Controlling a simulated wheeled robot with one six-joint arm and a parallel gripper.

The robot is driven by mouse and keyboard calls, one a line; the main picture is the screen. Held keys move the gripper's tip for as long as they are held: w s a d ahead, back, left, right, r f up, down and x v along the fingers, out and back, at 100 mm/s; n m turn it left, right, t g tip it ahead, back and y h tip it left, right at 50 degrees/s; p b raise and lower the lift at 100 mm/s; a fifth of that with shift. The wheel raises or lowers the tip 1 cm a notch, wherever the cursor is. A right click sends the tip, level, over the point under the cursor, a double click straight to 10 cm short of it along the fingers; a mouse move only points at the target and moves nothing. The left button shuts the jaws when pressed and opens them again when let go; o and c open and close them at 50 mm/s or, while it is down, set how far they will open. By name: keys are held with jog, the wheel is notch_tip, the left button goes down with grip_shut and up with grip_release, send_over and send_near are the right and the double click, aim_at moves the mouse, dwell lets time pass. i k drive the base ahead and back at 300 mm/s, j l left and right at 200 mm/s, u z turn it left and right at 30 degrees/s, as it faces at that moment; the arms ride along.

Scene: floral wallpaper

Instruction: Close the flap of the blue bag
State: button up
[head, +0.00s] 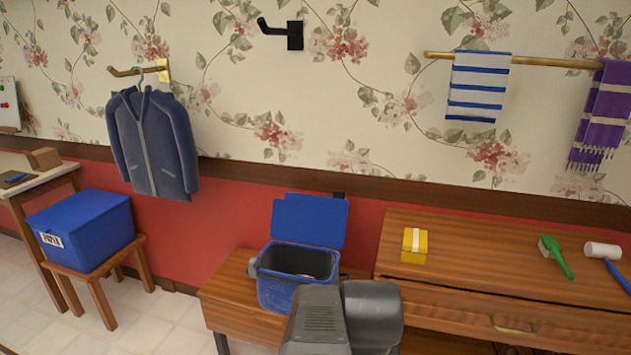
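The blue bag (283,291) stands on a low wooden bench, near the picture's centre bottom. Its flap (309,220) is open and stands up at the back, leaning toward the wall. The dark inside of the bag shows, with something small and unclear in it. A grey piece sits at the bag's left side; I cannot tell what it is. My grey arm rises from the bottom edge in front of the bag and hides its lower right part. The fingers of my gripper do not show.
A wooden dresser (450,285) stands right of the bag, with a yellow box (414,246), a green brush (555,257) and a white roller (603,250) on it. A blue box (81,230) sits on a stool at left. A jacket (152,143) hangs on the wall.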

aim_at(317, 220)
jog(key=i+l+z, duration=0.1)
jog(key=i+l, duration=0.75)
jog(key=i, duration=0.25)
jog(key=l+z, duration=0.05)
